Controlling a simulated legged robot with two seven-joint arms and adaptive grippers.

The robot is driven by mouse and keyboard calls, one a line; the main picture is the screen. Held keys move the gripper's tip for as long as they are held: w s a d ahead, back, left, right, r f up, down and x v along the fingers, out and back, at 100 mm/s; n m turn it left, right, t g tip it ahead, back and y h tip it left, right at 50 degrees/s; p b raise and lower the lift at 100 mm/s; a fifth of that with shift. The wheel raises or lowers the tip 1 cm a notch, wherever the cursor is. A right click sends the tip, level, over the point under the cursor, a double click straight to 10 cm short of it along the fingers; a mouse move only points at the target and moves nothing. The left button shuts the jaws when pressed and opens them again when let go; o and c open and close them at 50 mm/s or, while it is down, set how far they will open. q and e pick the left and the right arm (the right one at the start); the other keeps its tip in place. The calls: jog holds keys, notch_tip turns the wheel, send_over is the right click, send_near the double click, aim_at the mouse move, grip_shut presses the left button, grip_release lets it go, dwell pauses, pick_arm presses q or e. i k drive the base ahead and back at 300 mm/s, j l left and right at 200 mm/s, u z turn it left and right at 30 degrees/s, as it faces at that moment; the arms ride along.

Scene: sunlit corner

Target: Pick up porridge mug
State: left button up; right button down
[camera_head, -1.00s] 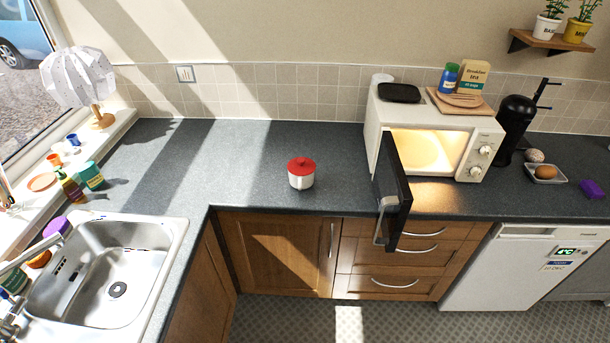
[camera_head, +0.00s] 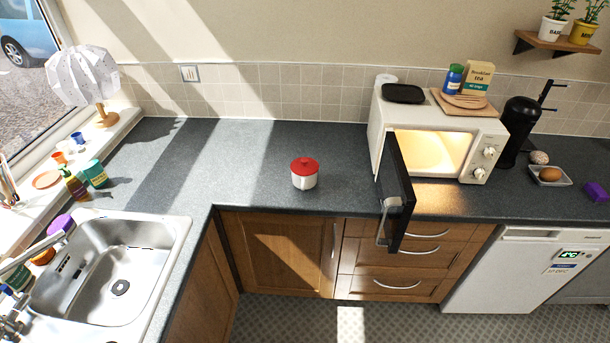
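A small white mug with a red lid (camera_head: 304,181) stands upright on the grey worktop (camera_head: 250,160), left of the open microwave. It is the only mug-like thing that I see on the worktop. Its inside is hidden by the lid. Neither of my grippers shows in the head view.
The microwave (camera_head: 384,122) has its door (camera_head: 400,195) swung open past the worktop's front edge, right of the mug. A steel sink (camera_head: 125,258) is at the left. A dark coffee maker (camera_head: 517,125) and a dish with an egg (camera_head: 550,175) are at the right. Worktop around the mug is clear.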

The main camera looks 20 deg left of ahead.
aim_at(303, 183)
jog(key=i+l, duration=0.1)
jog(key=i, duration=1)
